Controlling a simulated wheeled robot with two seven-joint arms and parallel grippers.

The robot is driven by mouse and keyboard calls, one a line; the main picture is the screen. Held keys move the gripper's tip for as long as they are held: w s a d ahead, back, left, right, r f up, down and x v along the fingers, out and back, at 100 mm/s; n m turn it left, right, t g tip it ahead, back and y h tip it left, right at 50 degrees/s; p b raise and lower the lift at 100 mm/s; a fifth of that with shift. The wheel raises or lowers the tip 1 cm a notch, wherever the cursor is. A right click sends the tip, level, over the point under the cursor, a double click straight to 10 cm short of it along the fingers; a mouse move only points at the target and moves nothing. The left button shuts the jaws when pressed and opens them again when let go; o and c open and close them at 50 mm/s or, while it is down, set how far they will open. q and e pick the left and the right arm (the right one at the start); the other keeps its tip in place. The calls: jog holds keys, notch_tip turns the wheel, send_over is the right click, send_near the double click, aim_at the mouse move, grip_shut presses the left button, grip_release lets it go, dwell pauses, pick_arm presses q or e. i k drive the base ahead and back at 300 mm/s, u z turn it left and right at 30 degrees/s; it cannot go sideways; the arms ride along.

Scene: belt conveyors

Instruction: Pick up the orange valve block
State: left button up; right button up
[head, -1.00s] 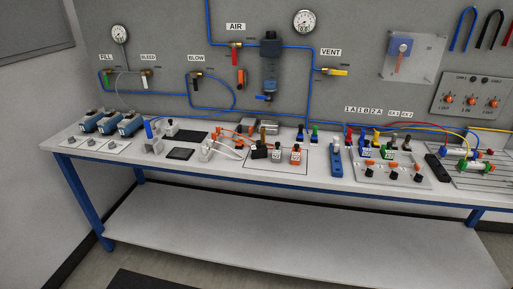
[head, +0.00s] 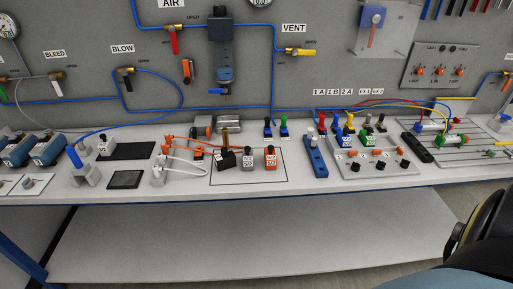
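The orange valve block (head: 270,161) stands upright on the white bench, with a dark top and a small white label on its front. It is inside a thin black outline, just right of a grey block (head: 248,160) of similar shape. A black block (head: 225,159) sits left of the grey one. Nothing touches the orange block from the front. Neither of my grippers shows. A dark rounded part with a yellow stripe, likely my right arm, fills the lower right corner.
White and orange hoses run left of the outlined area. A blue upright device (head: 316,158) stands to its right, then a grey valve panel (head: 373,167). The bench front is mostly clear; a lower shelf (head: 240,245) is empty.

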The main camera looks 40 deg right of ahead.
aim_at(270, 159)
jog(key=z, duration=0.65)
jog(key=i, duration=0.8)
jog(key=z, duration=1.05)
jog(key=k, duration=0.35)
jog(key=u, duration=0.8)
jog(key=i, duration=0.15)
jog(key=u, duration=0.3)
